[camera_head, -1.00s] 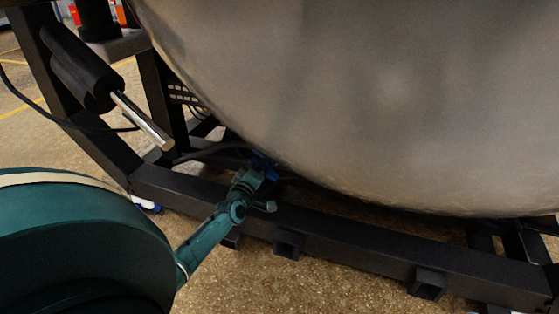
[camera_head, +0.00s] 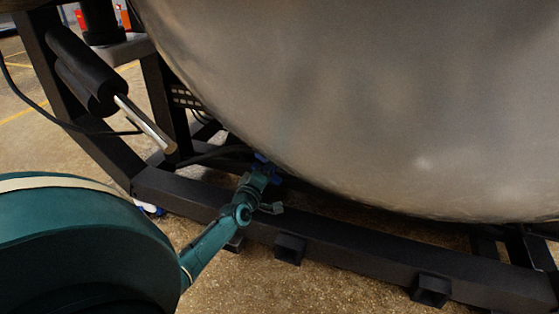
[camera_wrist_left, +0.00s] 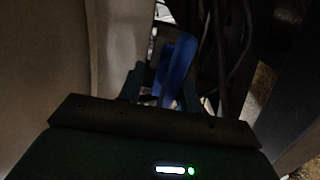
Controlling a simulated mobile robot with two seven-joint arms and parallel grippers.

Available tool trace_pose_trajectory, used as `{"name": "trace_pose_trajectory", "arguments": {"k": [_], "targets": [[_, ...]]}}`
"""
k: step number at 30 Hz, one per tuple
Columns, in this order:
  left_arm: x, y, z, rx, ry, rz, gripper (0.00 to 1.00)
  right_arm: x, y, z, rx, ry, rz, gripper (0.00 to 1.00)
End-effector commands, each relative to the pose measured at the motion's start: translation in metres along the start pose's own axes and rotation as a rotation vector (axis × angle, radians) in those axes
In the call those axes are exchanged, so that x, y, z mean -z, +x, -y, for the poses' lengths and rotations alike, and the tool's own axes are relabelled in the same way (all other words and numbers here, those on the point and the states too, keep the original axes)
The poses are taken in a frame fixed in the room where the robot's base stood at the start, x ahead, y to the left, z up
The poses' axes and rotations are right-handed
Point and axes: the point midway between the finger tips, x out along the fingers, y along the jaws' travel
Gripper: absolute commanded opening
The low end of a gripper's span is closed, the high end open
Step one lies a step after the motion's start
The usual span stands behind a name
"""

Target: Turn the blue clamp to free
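The blue clamp (camera_wrist_left: 177,68) stands up as a blue handle just ahead of my left gripper (camera_wrist_left: 164,82) in the left wrist view. The gripper's fingers are apart, with the clamp's handle between or just beyond them, closer to the right finger. A gap shows between the left finger and the handle; I cannot tell whether the right finger touches it. In the head view my left gripper (camera_head: 262,172) reaches under the large metal vessel, and a small blue part of the clamp (camera_head: 263,158) shows at its tip. My right gripper is not in view.
The large grey vessel (camera_head: 380,90) curves close above my left gripper. A black frame beam (camera_head: 330,255) runs along the floor beneath it. A black cylinder with a shiny rod (camera_head: 145,123) is at the upper left. Dark cables (camera_wrist_left: 235,50) run beside the clamp.

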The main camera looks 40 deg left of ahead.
Motion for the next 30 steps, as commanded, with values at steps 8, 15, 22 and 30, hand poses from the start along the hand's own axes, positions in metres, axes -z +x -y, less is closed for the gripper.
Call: {"name": "trace_pose_trajectory", "arguments": {"k": [8,15,22,30], "targets": [[0.002,0.001,-0.003,-0.004,0.001,-0.004,0.35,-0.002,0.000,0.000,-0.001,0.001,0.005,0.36],[0.003,0.000,-0.001,0.000,0.003,-0.004,0.35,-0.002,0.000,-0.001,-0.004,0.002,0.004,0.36],[0.004,-0.013,-0.002,0.002,0.003,-0.002,0.35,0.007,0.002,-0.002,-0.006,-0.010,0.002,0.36],[0.005,-0.072,-0.008,-0.003,0.003,-0.004,0.35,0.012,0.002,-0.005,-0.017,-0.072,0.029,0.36]]}}
